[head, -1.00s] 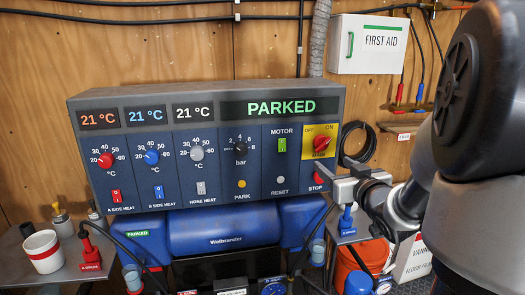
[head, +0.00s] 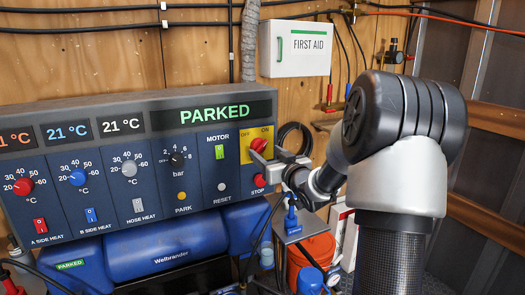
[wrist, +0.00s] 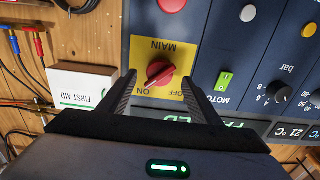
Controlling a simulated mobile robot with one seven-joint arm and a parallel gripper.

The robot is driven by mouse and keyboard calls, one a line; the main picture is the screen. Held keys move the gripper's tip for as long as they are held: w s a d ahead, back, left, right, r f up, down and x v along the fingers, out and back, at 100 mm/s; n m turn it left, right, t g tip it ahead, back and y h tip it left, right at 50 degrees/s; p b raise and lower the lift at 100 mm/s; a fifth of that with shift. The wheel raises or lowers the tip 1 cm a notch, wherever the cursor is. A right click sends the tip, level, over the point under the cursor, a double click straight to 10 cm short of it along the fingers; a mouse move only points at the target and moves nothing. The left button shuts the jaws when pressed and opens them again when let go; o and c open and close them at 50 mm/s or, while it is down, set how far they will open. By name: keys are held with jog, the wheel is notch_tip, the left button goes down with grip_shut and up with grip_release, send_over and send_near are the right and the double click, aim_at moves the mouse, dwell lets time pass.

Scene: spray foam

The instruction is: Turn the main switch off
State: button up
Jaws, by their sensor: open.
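The main switch (head: 259,145) is a red rotary knob on a yellow plate marked OFF and ON, at the right end of the control panel. In the wrist view, which is upside down, the knob (wrist: 160,73) has its grip slanted, one end toward the ON label. My gripper (wrist: 159,77) is open and empty, its two dark fingers on either side of the knob, with gaps visible. In the head view my gripper (head: 284,157) is just right of the knob and partly covers the plate; contact cannot be told there.
The red STOP button (head: 259,180) is just below the switch. The green motor switch (head: 220,152) is to its left. A first aid box (head: 297,48) hangs above right, and a black cable coil (head: 293,137) is behind my gripper. The display (head: 203,114) reads PARKED.

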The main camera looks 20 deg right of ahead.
aim_at(262, 149)
jog(key=shift+w+a, duration=0.1)
jog(key=shift+w, duration=1.6)
jog(key=c, duration=1)
jog(key=shift+c, duration=0.2)
